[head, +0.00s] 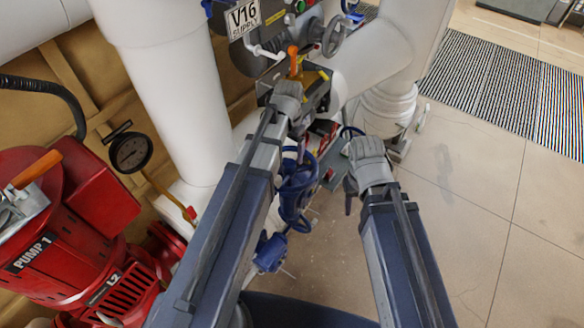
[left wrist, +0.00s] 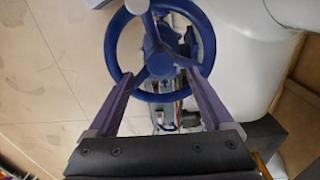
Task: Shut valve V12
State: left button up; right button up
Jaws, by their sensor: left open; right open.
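A blue three-spoked handwheel (left wrist: 208,45) fills the middle of the left wrist view. My left gripper (left wrist: 161,77) is open, its two fingers spread and pointing at the wheel. Their tips overlap the wheel's near rim in the picture; I cannot tell whether they touch it. A blue handwheel (head: 296,205) shows in the head view, partly covered by my left arm. I see no V12 label.
A V16 SUPPLY sign (head: 243,18) hangs by a grey handwheel (head: 333,36) and an orange-handled lever (head: 293,58). A thick white pipe (head: 165,95) stands left of my arm.

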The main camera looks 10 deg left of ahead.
pick_arm(q)
jog(key=n, duration=0.3)
jog(key=shift+n, duration=0.3)
jog(key=n, duration=0.4)
jog(key=shift+n, duration=0.4)
jog(key=n, duration=0.7)
jog(key=shift+n, duration=0.4)
jog(key=shift+f, duration=0.1)
